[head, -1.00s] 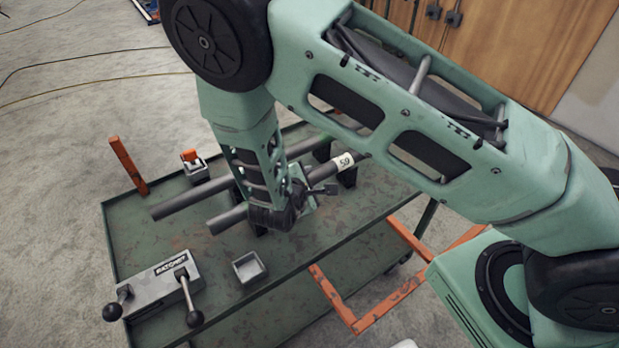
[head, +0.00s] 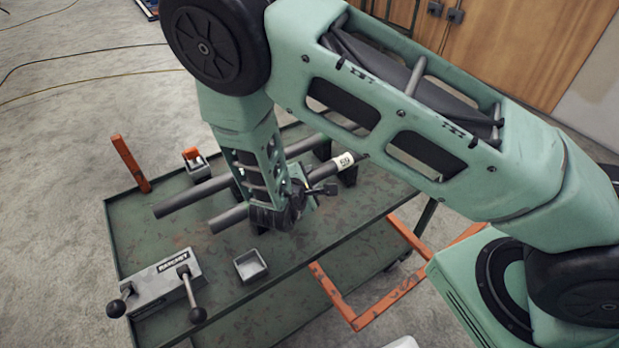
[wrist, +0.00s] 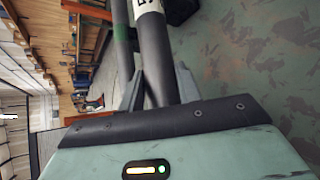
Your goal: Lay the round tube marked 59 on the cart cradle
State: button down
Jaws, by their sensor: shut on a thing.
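The round tube marked 59 (head: 232,218) is grey with a white label near its far right end. It lies lengthwise over the cart (head: 330,240), with dark supports under or beside it; whether it rests fully in them I cannot tell. In the wrist view the tube (wrist: 156,50) runs away from me between both fingers. My gripper (wrist: 160,88) is shut on it; in the head view the wrist hides the tube's middle. A black support (head: 347,174) shows near the labelled end.
A second grey tube (head: 190,197) lies roughly parallel, close behind.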

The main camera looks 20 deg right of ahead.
jog(key=shift+f, duration=0.3)
jog(key=c, duration=0.9)
grip_release()
jog(key=shift+f, duration=0.1)
jog(key=v, duration=1.7)
jog(key=shift+a, duration=0.15)
